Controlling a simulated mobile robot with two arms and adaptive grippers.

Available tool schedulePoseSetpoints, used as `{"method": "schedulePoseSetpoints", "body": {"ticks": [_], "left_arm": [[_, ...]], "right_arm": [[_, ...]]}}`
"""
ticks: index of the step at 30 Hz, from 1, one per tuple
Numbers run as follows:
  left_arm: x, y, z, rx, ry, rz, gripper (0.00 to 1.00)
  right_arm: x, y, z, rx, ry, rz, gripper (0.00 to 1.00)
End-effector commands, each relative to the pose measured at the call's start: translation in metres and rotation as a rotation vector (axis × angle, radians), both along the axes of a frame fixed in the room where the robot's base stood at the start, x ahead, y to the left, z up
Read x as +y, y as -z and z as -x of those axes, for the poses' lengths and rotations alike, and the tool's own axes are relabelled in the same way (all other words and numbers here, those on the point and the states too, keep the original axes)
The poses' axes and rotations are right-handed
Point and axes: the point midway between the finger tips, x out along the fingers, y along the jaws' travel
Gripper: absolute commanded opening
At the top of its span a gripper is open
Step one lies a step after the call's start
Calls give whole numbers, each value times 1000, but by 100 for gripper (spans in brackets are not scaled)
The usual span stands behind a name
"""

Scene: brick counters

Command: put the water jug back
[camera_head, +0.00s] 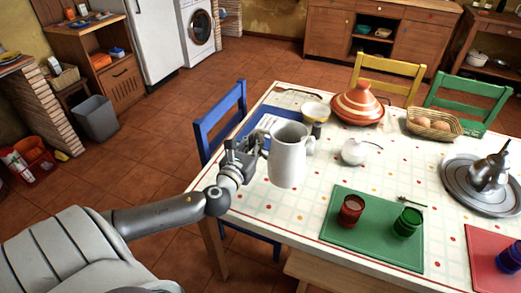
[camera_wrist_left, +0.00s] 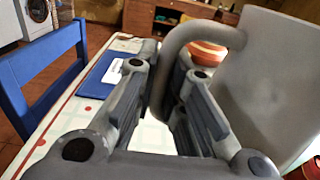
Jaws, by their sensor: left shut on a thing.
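The water jug (camera_head: 288,158) is white and upright at the left end of the dining table (camera_head: 300,213). My left gripper (camera_head: 252,146) is at the jug's left side. In the left wrist view the gripper (camera_wrist_left: 165,95) has its fingers around the jug's curved handle (camera_wrist_left: 172,62), and the jug's body (camera_wrist_left: 272,80) fills the right side. The gripper is shut on the handle. I cannot tell whether the jug's base touches the table. My right gripper is not in view.
A tagine (camera_head: 357,106), a bowl (camera_head: 316,111) and a white sugar pot (camera_head: 355,151) stand near the jug. A green mat (camera_head: 345,233) holds red and green glasses. A blue chair (camera_head: 222,118) stands at the table's left edge. Bare tablecloth lies in front of the jug.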

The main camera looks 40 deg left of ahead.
Motion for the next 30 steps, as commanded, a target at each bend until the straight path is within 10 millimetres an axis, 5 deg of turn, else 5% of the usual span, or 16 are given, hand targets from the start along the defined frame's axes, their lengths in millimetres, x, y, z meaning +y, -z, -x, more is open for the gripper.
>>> {"method": "schedulePoseSetpoints", "body": {"ticks": [9,24,30], "left_arm": [[27,42,-25,-9,-2,4,0],[35,82,-32,-8,-1,3,0],[35,83,-32,-9,0,4,0]], "right_arm": [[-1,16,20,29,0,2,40],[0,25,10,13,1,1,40],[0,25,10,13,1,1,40]]}}
